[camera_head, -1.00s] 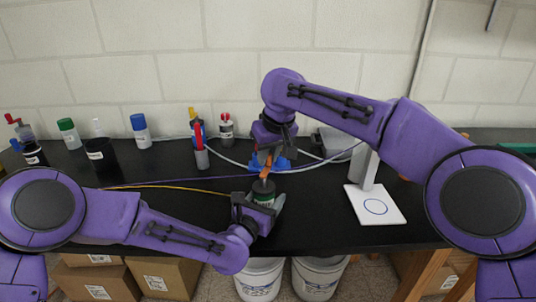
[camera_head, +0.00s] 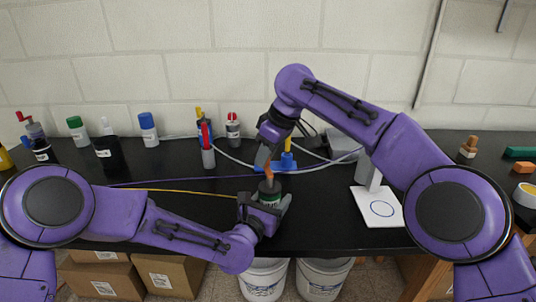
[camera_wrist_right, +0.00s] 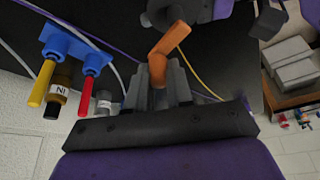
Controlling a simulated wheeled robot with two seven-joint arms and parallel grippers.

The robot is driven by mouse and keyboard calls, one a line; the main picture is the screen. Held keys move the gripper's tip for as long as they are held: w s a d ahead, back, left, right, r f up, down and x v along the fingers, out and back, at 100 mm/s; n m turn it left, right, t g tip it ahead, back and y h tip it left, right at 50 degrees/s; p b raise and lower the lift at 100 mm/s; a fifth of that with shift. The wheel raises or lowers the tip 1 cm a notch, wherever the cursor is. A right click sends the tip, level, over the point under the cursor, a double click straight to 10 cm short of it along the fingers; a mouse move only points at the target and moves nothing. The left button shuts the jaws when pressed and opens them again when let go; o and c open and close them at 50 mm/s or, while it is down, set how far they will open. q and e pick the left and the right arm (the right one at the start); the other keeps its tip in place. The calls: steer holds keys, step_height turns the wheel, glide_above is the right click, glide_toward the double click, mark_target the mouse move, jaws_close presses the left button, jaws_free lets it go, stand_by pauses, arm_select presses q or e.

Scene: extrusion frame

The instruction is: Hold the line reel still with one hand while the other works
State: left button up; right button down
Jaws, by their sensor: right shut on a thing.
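An orange crank handle (camera_head: 268,172) rises from the reel's top. My right gripper (camera_head: 266,158) is above the reel, shut on this handle. In the right wrist view the bent orange handle (camera_wrist_right: 170,42) sits between the fingers (camera_wrist_right: 158,82). The reel's top is partly hidden there.
A blue holder (camera_head: 286,162) with a yellow-handled tool is behind the reel. A white plate with a blue ring (camera_head: 366,214) lies to the right. Bottles, a black cup (camera_head: 107,154) and loose cables are at the left and back. White buckets (camera_head: 262,281) stand below the front edge.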

steer(key=shift+a+n, duration=0.1)
steer(key=shift+n, duration=0.4)
steer(key=c, duration=1)
jaws_free()
steer(key=shift+r, duration=0.15)
steer(key=v, duration=0.7)
steer(key=shift+r, duration=0.1)
